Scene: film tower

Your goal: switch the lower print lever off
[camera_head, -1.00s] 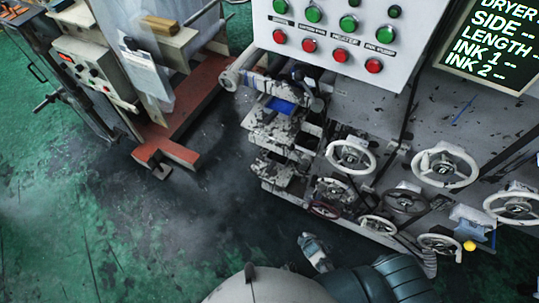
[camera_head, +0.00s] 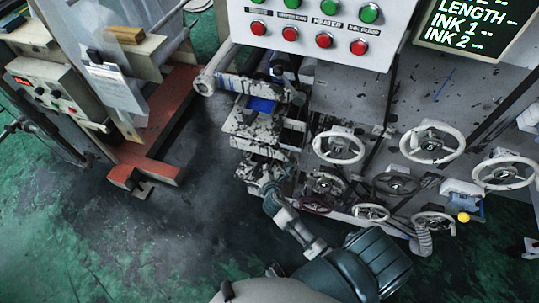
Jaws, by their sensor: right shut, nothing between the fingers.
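The film tower (camera_head: 345,88) is a grey printing machine with ink-spattered blocks (camera_head: 262,128) stacked on its left side. My right gripper (camera_head: 264,184) is shut and empty. It is at the lower end of these blocks, to the left of the handwheels; I cannot tell whether it touches them. My right arm reaches up to it from the bottom of the view. I cannot make out the lower print lever for certain; the gripper and arm may cover part of that area. My left gripper is not in view.
Several handwheels, one a white wheel (camera_head: 338,145), crowd the machine's front. A yellow knob (camera_head: 463,217) is at the lower right. A white panel (camera_head: 310,22) with green and red buttons is above. Another machine (camera_head: 75,110) stands left. The floor between them is clear.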

